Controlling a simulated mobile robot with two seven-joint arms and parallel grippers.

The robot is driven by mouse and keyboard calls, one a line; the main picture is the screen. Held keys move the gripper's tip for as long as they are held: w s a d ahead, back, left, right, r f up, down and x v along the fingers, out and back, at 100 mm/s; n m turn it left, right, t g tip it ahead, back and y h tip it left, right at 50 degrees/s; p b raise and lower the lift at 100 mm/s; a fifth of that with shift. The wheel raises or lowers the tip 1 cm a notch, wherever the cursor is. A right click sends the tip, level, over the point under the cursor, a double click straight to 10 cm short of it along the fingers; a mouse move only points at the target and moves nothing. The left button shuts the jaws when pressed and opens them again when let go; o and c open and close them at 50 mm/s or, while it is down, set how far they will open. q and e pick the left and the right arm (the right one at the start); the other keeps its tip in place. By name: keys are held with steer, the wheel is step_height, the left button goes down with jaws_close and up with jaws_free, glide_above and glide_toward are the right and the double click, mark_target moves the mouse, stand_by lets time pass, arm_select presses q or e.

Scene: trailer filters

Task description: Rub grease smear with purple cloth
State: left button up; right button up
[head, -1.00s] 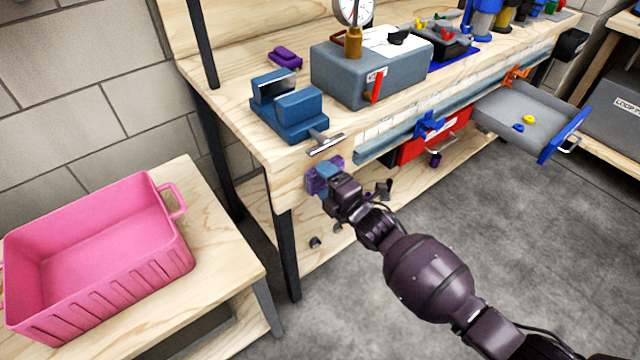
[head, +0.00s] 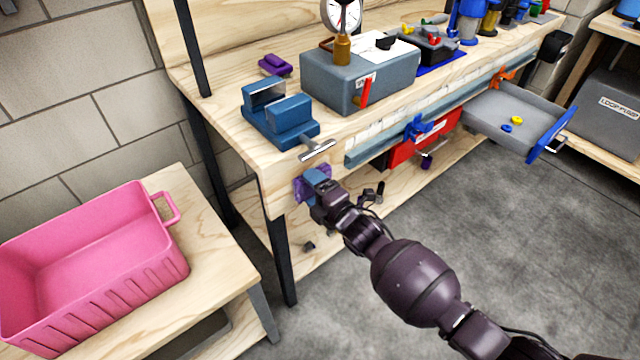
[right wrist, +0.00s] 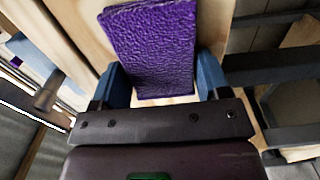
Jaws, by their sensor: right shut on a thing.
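The purple cloth (right wrist: 152,50) is a textured purple pad between the two blue fingers of my right gripper (right wrist: 160,82) in the right wrist view. In the head view my right gripper (head: 318,182) is shut on it, and the cloth's purple edge (head: 301,191) shows around the fingers. The cloth is at the front wooden face of the workbench (head: 275,184), near its left corner and below the vise handle. I cannot tell how firmly it touches the wood. No grease smear shows; the cloth and gripper cover that part of the face. My left gripper is out of view.
A blue vise (head: 280,118) with a metal handle (head: 317,150) sits just above the gripper. A pink crate (head: 95,265) stands on a low table at left. A grey open drawer (head: 495,120) juts out at right. Grey floor is clear in front.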

mark_target(290, 191)
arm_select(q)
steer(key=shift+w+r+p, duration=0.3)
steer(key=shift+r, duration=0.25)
arm_select(e)
steer(key=shift+s+a+r, duration=0.1)
steer(key=shift+s+a, duration=0.6)
steer(key=shift+a, duration=0.3)
steer(key=shift+s+a+r, duration=0.1)
steer(key=shift+s+a, duration=0.55)
steer(key=shift+a, duration=0.3)
steer(key=shift+p+v, duration=0.55)
steer(key=shift+v, duration=0.6)
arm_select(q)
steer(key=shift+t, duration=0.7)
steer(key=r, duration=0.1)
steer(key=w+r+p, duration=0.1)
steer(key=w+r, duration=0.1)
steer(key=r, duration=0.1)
arm_select(e)
steer(key=v, duration=0.4)
steer(key=shift+w+f, duration=0.1)
steer(key=shift+f, duration=0.05)
steer(key=shift+d, duration=0.1)
